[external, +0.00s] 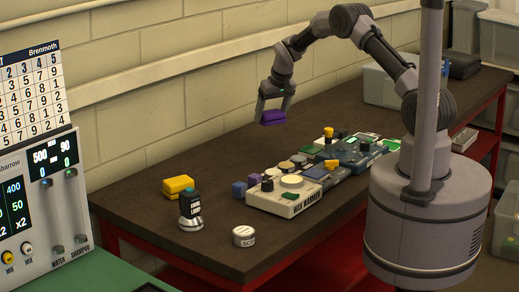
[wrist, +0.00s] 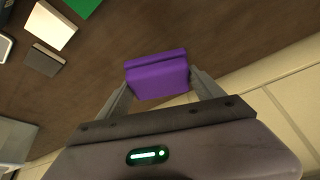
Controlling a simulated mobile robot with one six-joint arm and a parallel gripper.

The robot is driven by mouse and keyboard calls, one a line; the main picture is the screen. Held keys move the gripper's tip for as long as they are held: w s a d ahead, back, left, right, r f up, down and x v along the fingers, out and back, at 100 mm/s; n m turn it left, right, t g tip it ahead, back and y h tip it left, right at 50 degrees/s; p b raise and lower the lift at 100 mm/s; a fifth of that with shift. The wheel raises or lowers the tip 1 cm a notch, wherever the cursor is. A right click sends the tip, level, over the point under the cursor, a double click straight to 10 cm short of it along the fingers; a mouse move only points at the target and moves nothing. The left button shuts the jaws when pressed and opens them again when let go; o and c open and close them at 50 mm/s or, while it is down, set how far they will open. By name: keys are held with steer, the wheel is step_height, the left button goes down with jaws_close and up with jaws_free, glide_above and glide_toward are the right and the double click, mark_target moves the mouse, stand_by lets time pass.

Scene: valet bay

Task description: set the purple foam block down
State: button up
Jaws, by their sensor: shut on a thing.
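My gripper (external: 273,107) is shut on the purple foam block (external: 272,117) and holds it in the air above the back part of the dark workbench (external: 220,155). In the wrist view the purple foam block (wrist: 158,76) sits between the two fingers of my gripper (wrist: 160,85). The bench top (wrist: 125,50) shows beyond it. I cannot tell the exact height of the block above the bench.
A wax warmer (external: 290,197) and several small devices and blocks crowd the middle front. The wall (external: 150,130) runs close behind.

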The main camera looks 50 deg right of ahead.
mark_target(269, 147)
step_height(269, 147, down, 9)
steer(key=shift+r+b, duration=0.2)
steer(key=shift+b, duration=0.6)
steer(key=shift+w+f, duration=0.1)
steer(key=shift+f, duration=0.15)
steer(key=o, duration=1.3)
steer(key=shift+o, duration=0.2)
